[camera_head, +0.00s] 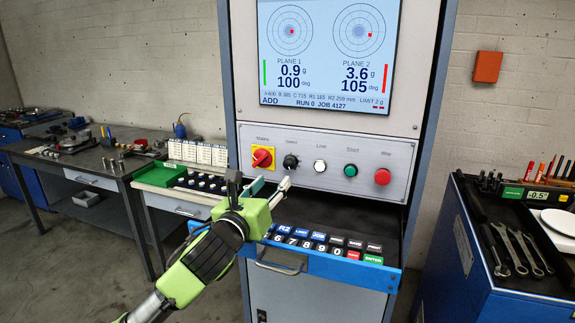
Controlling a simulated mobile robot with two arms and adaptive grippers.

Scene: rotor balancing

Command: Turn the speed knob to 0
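The control panel (335,190) of the balancing cabinet carries a row of controls. A black knob (290,162) sits between the red-and-yellow mains switch (262,158) and a white lamp (320,166). It looks like the speed knob, but its small label is hard to read, and so is its setting. My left gripper (271,186) is open, with a gap between its two light fingertips. It is in front of the panel, just below and left of the black knob, with nothing visible between its fingers. My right gripper is not in view.
A green button (350,170) and red button (383,176) are farther right. A screen (328,55) is above; a keyboard drawer (325,247) juts out below. A workbench (98,165) is at left. A blue tool cart (515,290) with wrenches is at right.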

